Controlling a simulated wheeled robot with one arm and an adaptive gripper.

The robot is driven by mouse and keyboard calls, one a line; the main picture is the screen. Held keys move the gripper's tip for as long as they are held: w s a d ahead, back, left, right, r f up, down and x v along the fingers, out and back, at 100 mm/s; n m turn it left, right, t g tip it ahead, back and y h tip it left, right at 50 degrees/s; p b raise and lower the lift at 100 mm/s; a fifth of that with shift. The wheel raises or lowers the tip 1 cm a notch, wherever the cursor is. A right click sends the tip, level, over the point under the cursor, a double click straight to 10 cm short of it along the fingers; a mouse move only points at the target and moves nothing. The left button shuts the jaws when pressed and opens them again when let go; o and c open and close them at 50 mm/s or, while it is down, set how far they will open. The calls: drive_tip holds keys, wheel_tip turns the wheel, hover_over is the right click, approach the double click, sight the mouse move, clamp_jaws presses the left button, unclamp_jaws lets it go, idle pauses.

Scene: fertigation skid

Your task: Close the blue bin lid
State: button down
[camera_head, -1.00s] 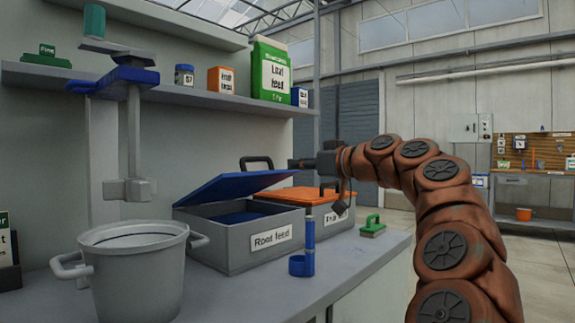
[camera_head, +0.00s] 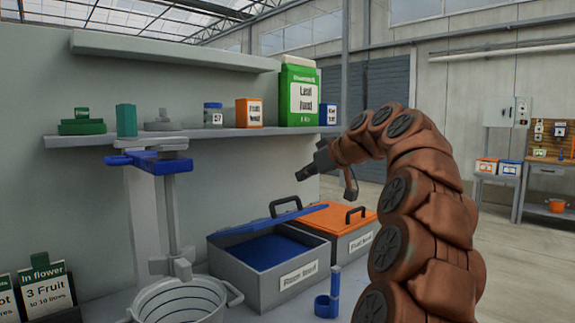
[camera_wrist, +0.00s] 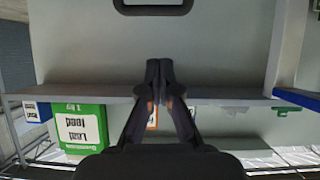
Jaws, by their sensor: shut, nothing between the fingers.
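The blue lid (camera_head: 270,221) stands open on the grey Root feed bin (camera_head: 262,285). I see it nearly edge-on as a thin tilted strip, with its black handle (camera_head: 285,206) above. Blue contents (camera_head: 265,252) show inside the bin. My gripper (camera_head: 300,174) is above the lid and its handle, apart from them, pointing toward the wall. In the wrist view, my gripper's fingers (camera_wrist: 159,65) are together and empty. A dark handle-shaped loop (camera_wrist: 153,6) shows at the top edge there; I cannot tell which lid it belongs to.
A bin with an orange lid (camera_head: 335,217) stands to the right, shut. A blue cup-like holder (camera_head: 326,305) and a grey pot (camera_head: 180,303) are in front. A shelf (camera_head: 225,134) with a green carton (camera_head: 299,93) and jars runs behind. A blue clamp stand (camera_head: 150,160) is at left.

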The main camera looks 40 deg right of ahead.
drive_tip(key=w+d+r+g+p, duration=0.1)
drive_tip(key=w+r+g+p, duration=0.2)
drive_tip(key=p, duration=1.7)
wheel_tip(320, 180, up, 4)
drive_tip(key=shift+r+g, duration=0.15)
drive_tip(key=shift+g, duration=1.05)
drive_tip(key=shift+d, duration=0.15)
drive_tip(key=p, duration=0.4)
hover_over(286, 199)
wheel_tip(286, 199, down, 10)
drive_tip(key=shift+r, duration=0.15)
drive_tip(key=shift+s+f, duration=0.15)
drive_tip(key=shift+f, duration=0.6)
drive_tip(key=shift+s+f, duration=0.15)
drive_tip(key=shift+f, duration=0.55)
drive_tip(key=shift+f, duration=0.1)
